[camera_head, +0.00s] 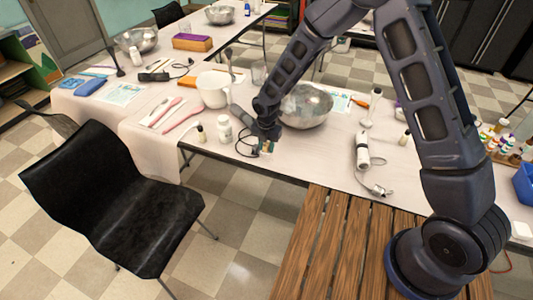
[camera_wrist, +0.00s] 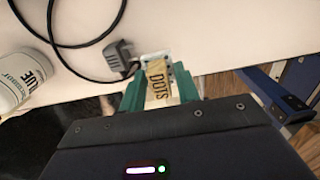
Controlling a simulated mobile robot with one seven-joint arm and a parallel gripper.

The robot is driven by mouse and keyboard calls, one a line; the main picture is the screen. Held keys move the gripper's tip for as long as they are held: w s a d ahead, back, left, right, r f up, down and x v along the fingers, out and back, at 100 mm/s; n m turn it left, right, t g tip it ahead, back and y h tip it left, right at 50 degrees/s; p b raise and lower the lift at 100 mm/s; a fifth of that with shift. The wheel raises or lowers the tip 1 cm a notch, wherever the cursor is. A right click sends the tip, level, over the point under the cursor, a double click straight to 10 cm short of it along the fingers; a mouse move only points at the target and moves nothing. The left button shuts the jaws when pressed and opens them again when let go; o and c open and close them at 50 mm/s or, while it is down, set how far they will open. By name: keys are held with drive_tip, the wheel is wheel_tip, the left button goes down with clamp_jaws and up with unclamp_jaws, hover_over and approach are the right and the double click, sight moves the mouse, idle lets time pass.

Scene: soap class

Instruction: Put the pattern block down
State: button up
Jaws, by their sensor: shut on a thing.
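The pattern block seems to be the small yellowish piece with dark "DOTS" lettering (camera_wrist: 157,84) in the wrist view. My gripper (camera_wrist: 160,92) has its green fingers shut on it, one on each side. A small white piece with dark spots shows just beyond it; I cannot tell whether it is part of the block. In the head view my gripper (camera_head: 267,148) is at the front edge of the white table (camera_head: 235,148), with the block mostly hidden there. I cannot tell whether the block touches the tabletop.
A white bottle (camera_head: 225,129), also in the wrist view (camera_wrist: 22,80), stands left of my gripper. A black cable with a plug (camera_wrist: 118,56) lies close by. A metal bowl (camera_head: 306,107) and white bowl (camera_head: 212,90) are behind. A black chair (camera_head: 120,195) stands in front.

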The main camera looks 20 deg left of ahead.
sight(266, 153)
drive_tip(key=shift+f, duration=2.1)
drive_tip(key=shift+f, duration=0.1)
drive_tip(key=o, duration=0.7)
wheel_tip(266, 153, up, 12)
drive_tip(key=shift+r, duration=0.15)
